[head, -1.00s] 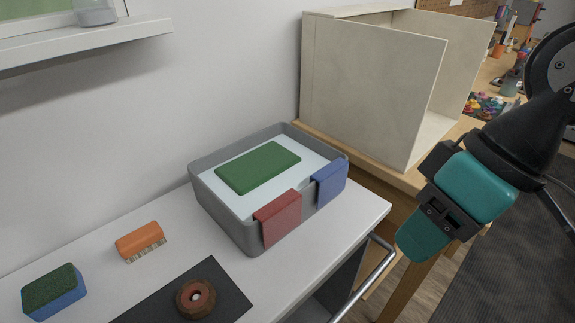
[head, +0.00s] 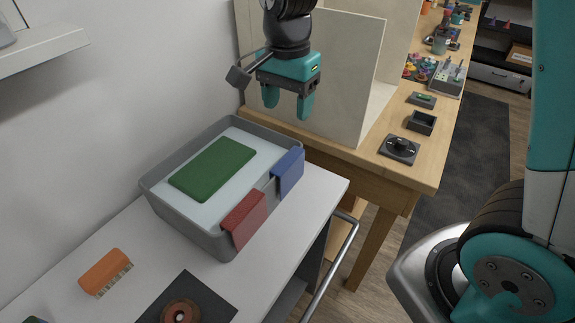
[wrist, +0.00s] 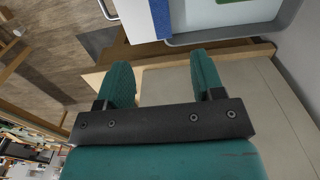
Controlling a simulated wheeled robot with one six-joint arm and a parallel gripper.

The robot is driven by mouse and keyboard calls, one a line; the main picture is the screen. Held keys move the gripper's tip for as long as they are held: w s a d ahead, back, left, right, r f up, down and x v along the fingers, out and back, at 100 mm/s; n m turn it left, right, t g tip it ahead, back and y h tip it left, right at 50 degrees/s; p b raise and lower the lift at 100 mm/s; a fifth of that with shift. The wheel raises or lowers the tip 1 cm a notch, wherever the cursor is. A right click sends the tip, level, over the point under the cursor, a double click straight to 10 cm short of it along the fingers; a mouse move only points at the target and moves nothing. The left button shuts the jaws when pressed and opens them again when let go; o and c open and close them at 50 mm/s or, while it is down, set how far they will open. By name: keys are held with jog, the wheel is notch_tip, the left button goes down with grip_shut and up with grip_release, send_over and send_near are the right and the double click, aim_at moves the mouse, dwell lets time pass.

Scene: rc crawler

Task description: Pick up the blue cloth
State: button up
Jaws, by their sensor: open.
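The blue cloth (head: 289,171) hangs over the right end of the front rim of a grey tub (head: 190,235). In the wrist view the blue cloth (wrist: 160,18) shows at the top edge, beyond the fingertips and partly cut off. A red cloth (head: 244,217) hangs on the same rim to its left. My gripper (head: 288,108) is open and empty, pointing down above and behind the blue cloth, apart from it. In the wrist view my gripper (wrist: 163,78) has its teal fingers spread with nothing between them.
A green sponge pad (head: 213,168) lies in the tub's pale contents. An orange brush (head: 104,272) and a dark mat (head: 205,292) with a round brown item lie left. A wooden table (head: 440,165) with a pale open box (head: 345,75) stands behind.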

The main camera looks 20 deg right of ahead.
aim_at(288, 160)
notch_tip(288, 160, down, 17)
jog(key=p, duration=0.2)
jog(key=shift+r+p, duration=0.1)
jog(key=shift+p, duration=0.3)
jog(key=c, duration=1)
